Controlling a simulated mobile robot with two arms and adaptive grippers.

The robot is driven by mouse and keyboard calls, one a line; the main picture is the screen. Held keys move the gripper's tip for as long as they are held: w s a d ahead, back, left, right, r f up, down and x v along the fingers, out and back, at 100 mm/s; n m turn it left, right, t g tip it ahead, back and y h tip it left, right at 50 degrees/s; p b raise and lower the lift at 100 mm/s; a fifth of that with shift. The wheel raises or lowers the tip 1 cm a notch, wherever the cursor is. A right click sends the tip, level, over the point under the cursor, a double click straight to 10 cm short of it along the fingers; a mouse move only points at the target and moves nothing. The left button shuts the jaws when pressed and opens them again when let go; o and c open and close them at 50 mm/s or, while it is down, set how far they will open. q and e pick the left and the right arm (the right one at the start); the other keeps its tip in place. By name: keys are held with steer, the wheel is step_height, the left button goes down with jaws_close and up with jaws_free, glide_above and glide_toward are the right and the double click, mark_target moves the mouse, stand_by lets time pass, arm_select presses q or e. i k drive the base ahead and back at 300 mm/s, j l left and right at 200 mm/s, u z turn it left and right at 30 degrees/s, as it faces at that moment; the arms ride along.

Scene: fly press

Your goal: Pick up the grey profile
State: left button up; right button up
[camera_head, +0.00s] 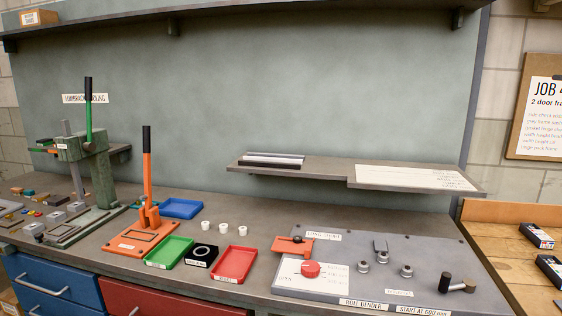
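A light grey profile (284,155) lies on the left part of the small wall shelf (320,172), along the shelf's length. A dark profile (268,163) lies right in front of it, and from here I cannot tell whether the two touch. Neither of my grippers shows in the head view.
Below the shelf is a workbench with a grey bender plate (345,250), an orange-handled press (147,215), a green-handled press (92,160), a green tray (170,253), a red tray (237,264) and a blue tray (182,208). A white sheet (415,177) covers the shelf's right part.

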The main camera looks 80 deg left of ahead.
mark_target(254, 155)
steer(key=j+u, duration=0.15)
steer(key=u, duration=2.3)
steer(key=i+l+u, duration=0.2)
steer(key=i+u, duration=0.25)
steer(key=k, duration=0.05)
